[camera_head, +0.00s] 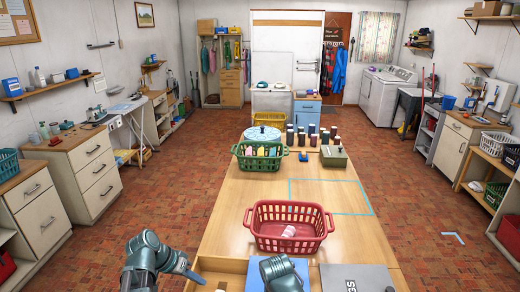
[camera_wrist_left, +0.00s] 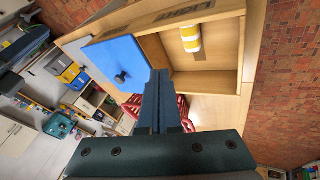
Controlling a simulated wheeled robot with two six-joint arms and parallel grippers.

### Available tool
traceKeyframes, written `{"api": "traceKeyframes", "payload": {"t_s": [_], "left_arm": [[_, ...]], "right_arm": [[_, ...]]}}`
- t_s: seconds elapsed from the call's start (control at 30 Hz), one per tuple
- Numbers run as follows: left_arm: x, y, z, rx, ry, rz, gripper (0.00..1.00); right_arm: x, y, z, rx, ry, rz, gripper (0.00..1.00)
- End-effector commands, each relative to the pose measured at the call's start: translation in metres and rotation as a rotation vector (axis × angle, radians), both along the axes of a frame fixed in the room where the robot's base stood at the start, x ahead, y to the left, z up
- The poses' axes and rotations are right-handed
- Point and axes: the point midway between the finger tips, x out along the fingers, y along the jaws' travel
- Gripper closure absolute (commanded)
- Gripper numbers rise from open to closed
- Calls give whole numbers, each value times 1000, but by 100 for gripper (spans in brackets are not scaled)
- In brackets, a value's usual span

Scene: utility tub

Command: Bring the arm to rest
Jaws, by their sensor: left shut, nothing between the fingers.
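My left arm comes in at the bottom left of the head view. Its gripper (camera_head: 190,273) is over the left end of a wooden box (camera_head: 225,265) at the table's near end. In the left wrist view, the fingers (camera_wrist_left: 160,75) are closed together with nothing between them. Behind them the box shows an open compartment with a yellow and white cylinder (camera_wrist_left: 190,38) and a blue panel (camera_wrist_left: 118,62) with a dark knob. I cannot tell whether the fingers touch the box. I cannot make out my right gripper in either view.
A red basket (camera_head: 260,241) with a pale item stands just beyond the box. A green basket (camera_head: 262,162), a dish with a lid (camera_head: 263,134) and several dark bottles are farther back. A blue outline (camera_head: 330,197) marks bare tabletop at right. Red brick floor lies on both sides.

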Motion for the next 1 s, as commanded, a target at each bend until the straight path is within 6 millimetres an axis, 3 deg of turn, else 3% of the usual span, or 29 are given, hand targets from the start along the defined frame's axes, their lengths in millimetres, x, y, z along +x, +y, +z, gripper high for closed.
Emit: {"api": "traceKeyframes", "payload": {"t_s": [0.37,0.73,1.0], "left_arm": [[-27,-44,-35,117,114,-29,100],[-88,-108,-91,429,244,-36,100],[-114,-126,-106,604,242,2,100]], "right_arm": [[0,0,-20,0,0,2,100],[0,0,-59,-1,0,5,100],[0,0,-73,-2,0,7,100]]}}
